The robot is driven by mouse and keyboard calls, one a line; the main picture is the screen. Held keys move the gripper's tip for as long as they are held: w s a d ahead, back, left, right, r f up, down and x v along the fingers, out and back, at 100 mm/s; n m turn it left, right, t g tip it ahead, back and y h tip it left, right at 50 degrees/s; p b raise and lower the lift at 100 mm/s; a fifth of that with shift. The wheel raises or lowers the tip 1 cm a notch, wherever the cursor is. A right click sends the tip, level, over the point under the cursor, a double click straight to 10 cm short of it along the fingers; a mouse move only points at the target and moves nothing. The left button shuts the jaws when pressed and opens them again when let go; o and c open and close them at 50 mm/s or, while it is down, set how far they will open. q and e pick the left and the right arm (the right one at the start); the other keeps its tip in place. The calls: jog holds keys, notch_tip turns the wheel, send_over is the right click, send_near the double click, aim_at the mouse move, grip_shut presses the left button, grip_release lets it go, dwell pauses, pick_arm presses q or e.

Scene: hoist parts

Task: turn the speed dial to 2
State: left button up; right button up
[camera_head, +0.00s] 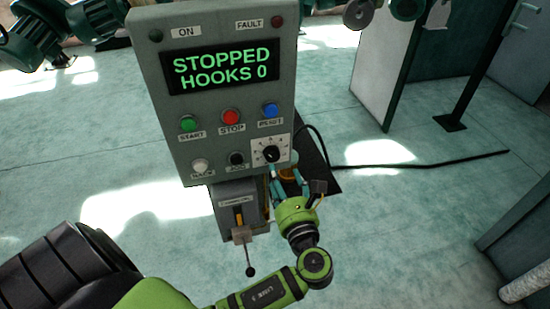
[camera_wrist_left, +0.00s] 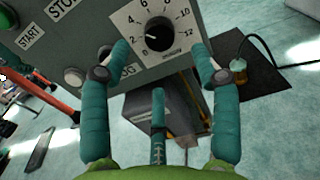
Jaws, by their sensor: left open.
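The speed dial (camera_head: 271,153) is a black knob on a white square plate at the lower right of the grey control panel (camera_head: 215,90). In the left wrist view the dial (camera_wrist_left: 159,33) has a scale numbered up to 12, and a small white mark on the knob points left, toward about the 2. My left gripper (camera_head: 287,173) is open just below and in front of the dial. In the left wrist view its teal fingers (camera_wrist_left: 160,58) are spread below and to either side of the knob, apart from it and empty. My right gripper is not in view.
The panel display (camera_head: 223,66) reads STOPPED, HOOKS 0. Green (camera_head: 188,124), red (camera_head: 231,117) and blue (camera_head: 269,111) buttons sit above the dial. A lever (camera_head: 246,250) hangs below the panel. A black cable (camera_head: 420,163) crosses the otherwise mostly clear floor.

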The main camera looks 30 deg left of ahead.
aim_at(273, 159)
pick_arm(q)
jog(key=p+x, duration=0.2)
jog(key=x, duration=0.3)
jog(key=shift+w+a+r, duration=0.1)
jog(key=shift+a, duration=0.1)
jog(key=shift+w+a, duration=0.4)
jog(key=shift+a, duration=0.05)
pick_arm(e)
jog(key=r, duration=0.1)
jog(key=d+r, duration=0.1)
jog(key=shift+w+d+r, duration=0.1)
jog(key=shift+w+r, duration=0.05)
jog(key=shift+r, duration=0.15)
pick_arm(q)
jog(key=c, duration=1.1)
jog(key=shift+f, duration=0.2)
jog(key=shift+c, duration=0.2)
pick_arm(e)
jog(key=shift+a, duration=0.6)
